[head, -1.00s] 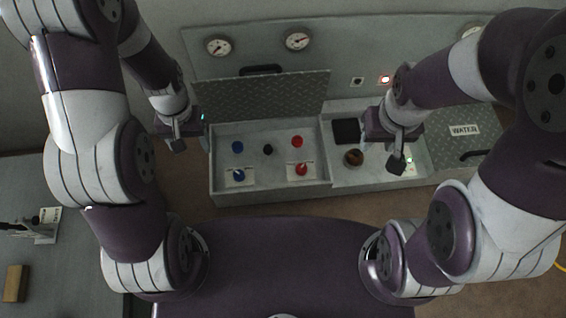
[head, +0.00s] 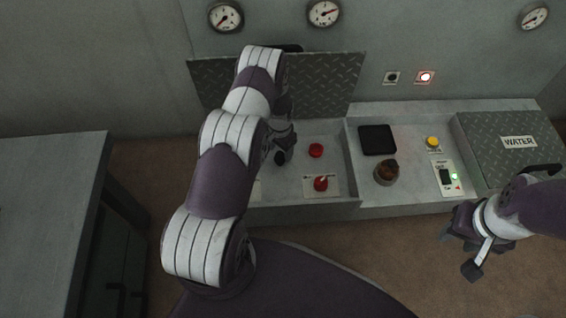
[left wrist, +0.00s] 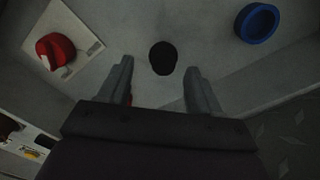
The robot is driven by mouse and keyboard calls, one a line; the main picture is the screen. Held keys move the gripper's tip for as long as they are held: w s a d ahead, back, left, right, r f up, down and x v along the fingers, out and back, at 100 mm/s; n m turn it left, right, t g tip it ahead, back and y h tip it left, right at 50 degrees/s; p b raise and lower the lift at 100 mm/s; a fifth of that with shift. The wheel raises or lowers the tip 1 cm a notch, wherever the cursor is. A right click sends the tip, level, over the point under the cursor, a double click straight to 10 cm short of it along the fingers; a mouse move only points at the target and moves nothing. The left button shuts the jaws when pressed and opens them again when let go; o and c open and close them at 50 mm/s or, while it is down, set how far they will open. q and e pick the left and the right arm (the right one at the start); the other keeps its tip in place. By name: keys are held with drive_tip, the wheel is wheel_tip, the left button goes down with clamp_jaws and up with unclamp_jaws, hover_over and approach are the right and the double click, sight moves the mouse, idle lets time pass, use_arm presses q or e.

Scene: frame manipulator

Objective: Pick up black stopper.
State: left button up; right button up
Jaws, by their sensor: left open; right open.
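The black stopper (left wrist: 163,58) is a small dark round piece on the grey floor of the left tray. In the left wrist view it lies just beyond the fingertips, in line with the gap between them. My left gripper (left wrist: 158,72) is open and empty, pointing at the stopper without closing on it. In the head view my left gripper (head: 283,150) is over the left tray, and I cannot make out the stopper apart from its dark fingers. My right gripper (head: 460,252) is open and empty in front of the panel at the right.
A red knob (head: 316,150) and a red switch on a plate (head: 321,184) are close right of my left gripper. A blue ring (left wrist: 257,22) is nearby. The raised tread-plate lid (head: 330,85) stands behind. The right tray holds a black square (head: 377,139) and a brown round piece (head: 386,172).

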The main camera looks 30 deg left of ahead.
sight(280, 154)
use_arm(q)
drive_tip(key=f+b, duration=0.1)
drive_tip(key=f, duration=0.1)
drive_tip(key=f+b, duration=0.3)
drive_tip(key=f, duration=0.1)
drive_tip(key=shift+w+a+f+b, duration=0.15)
drive_tip(key=shift+w+a+b, duration=0.1)
drive_tip(key=shift+b, duration=0.1)
drive_tip(key=shift+r, duration=0.2)
drive_tip(key=c, duration=1)
drive_tip(key=shift+o, duration=0.2)
drive_tip(key=shift+r+p, duration=0.15)
drive_tip(key=shift+p, duration=0.15)
